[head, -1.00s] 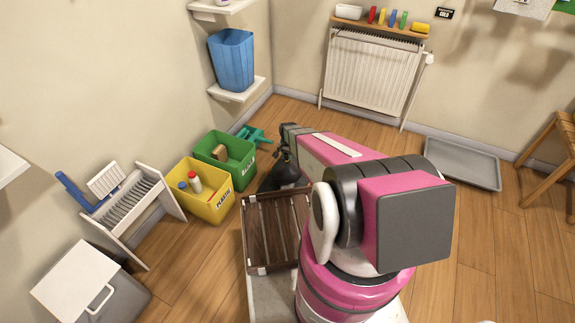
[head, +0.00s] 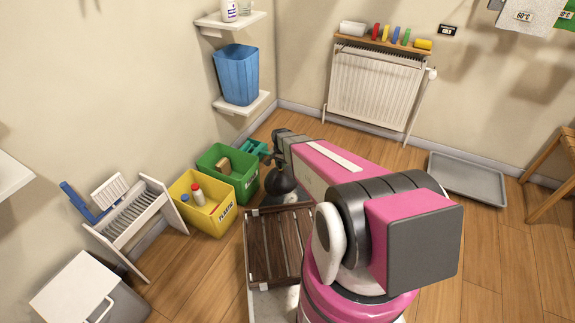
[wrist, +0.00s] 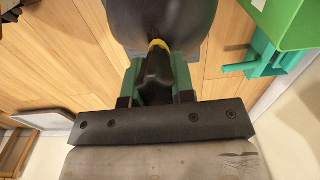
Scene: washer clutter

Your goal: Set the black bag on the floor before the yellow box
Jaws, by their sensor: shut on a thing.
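The black bag (head: 280,178) hangs below my gripper (head: 277,152) in the head view, just right of the green box. In the wrist view the bag (wrist: 160,22) has a yellow tie at its neck, and my gripper (wrist: 156,85) is shut on the dark gathered top. The yellow box (head: 203,205), labelled PLASTIC, stands on the floor to the left and nearer, with bottles in it. The bag is apart from the yellow box. Whether the bag's bottom touches the floor is hard to tell.
A green box (head: 232,168) stands behind the yellow box, with a teal dustpan (head: 255,149) behind it. My slatted wooden tray (head: 262,245) is close to the yellow box. A drying rack (head: 135,222) stands left. Bare floor (head: 190,260) shows before the yellow box.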

